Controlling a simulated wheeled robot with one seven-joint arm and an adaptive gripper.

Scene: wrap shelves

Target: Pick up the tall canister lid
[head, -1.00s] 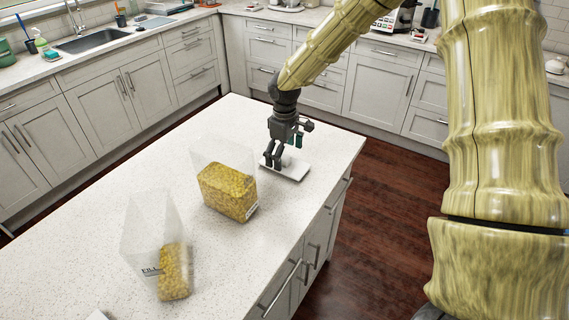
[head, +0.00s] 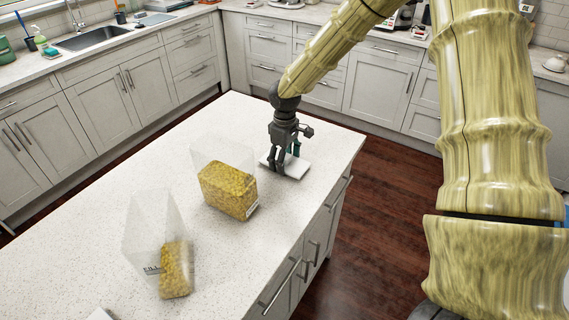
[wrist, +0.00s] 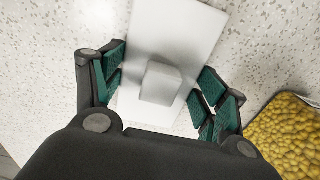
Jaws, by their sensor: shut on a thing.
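The canister lid (head: 297,170) is a flat white rectangle at the far end of the island counter. In the wrist view the lid (wrist: 180,25) fills the upper middle, with a raised white block (wrist: 160,84) at its centre. My gripper (head: 284,163) points down over the lid. The exact contact is hard to see. The lid looks flat at counter height; I cannot tell any gap below.
A clear canister of yellow pasta (head: 228,190) stands just left of the lid; its contents show in the wrist view (wrist: 290,135). Another clear canister (head: 174,270) with yellow contents stands nearer. A white piece (head: 100,315) shows at the bottom edge. The counter's left side (head: 90,235) is clear.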

